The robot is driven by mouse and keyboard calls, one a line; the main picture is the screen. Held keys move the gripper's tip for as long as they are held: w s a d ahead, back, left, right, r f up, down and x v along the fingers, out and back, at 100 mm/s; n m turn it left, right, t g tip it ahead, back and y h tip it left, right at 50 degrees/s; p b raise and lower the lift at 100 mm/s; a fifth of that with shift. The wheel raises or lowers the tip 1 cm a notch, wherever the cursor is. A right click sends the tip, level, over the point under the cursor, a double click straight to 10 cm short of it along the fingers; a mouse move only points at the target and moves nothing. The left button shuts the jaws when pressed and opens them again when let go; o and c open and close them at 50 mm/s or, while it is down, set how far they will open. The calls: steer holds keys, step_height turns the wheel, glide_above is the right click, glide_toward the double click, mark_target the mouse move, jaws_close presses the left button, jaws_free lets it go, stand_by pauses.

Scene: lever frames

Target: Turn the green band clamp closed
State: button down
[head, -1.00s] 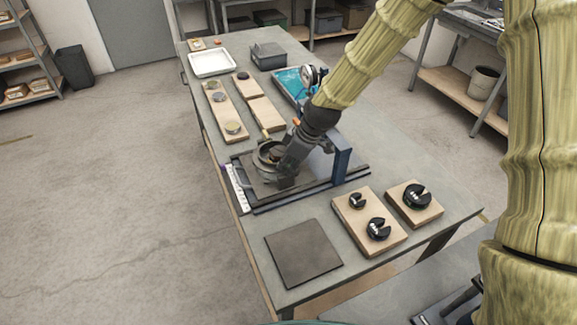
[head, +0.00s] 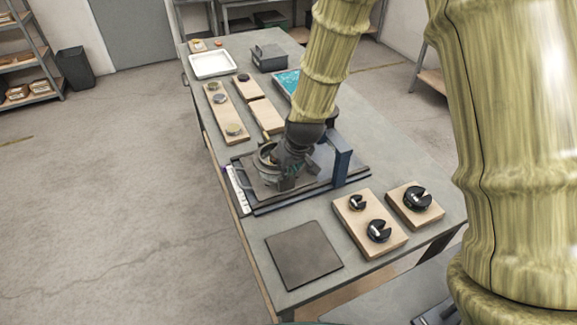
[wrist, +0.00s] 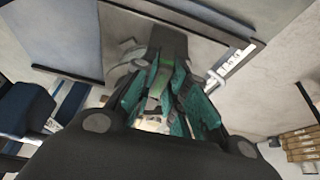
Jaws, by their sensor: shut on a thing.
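The clamp fixture (head: 265,157) is a dark round ring on a dark plate near the middle of the workbench in the head view, partly hidden by my gripper. My gripper (head: 282,181) is low over that plate, against the ring's near right side. In the wrist view, my gripper (wrist: 165,80) has its teal fingers closed around a narrow green part (wrist: 158,82), which looks like the green band clamp's lever. The fingers cover most of it, so I cannot tell the clamp's angle.
A blue upright post (head: 342,160) stands right of my gripper. Wooden blocks with black notched discs (head: 378,231) lie at front right, beside a bare dark square plate (head: 303,254). Boards with round pieces (head: 222,112) and a white tray (head: 212,65) lie farther back.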

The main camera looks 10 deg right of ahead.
steer(key=shift+w+r+m, duration=0.1)
steer(key=shift+m, duration=0.2)
steer(key=c, duration=1.7)
jaws_free()
steer(key=shift+s+v, duration=0.2)
steer(key=shift+v, duration=5.8)
steer(key=shift+a, duration=0.1)
